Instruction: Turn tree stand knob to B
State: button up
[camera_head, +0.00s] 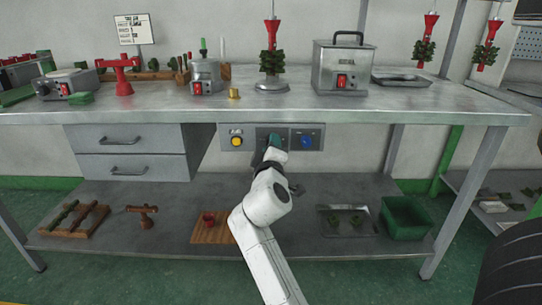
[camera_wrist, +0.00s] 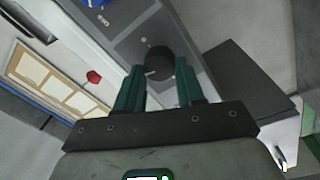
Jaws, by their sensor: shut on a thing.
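The tree stand (camera_head: 271,87) is on the tabletop, with a red stem and dark green wax pieces on its round metal base. Below it, the grey control panel (camera_head: 257,131) sits under the table's front edge. My gripper (camera_head: 275,142) is at the panel's middle and hides the control there. In the wrist view my gripper's green fingers (camera_wrist: 159,75) are shut on a round black knob (camera_wrist: 159,60), one finger on each side. A small white mark shows on the knob's lower left. I cannot read the letters or tell the knob's setting.
A yellow button (camera_head: 237,142) is left of my gripper on the panel and a blue knob (camera_head: 307,141) is right of it, both close. Drawers (camera_head: 125,152) hang further left. The lower shelf (camera_head: 187,235) holds a green bin (camera_head: 407,218).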

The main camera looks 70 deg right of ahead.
jog(key=shift+m+g+b, duration=0.6)
jog(key=shift+m+b, duration=3.85)
jog(key=shift+m, duration=3.35)
jog(key=o, duration=1)
jog(key=shift+o, duration=0.2)
jog(key=shift+r, duration=0.1)
jog(key=p+v, duration=0.2)
jog(key=v, duration=0.8)
jog(key=shift+s+a, duration=0.25)
jog(key=shift+a, duration=0.05)
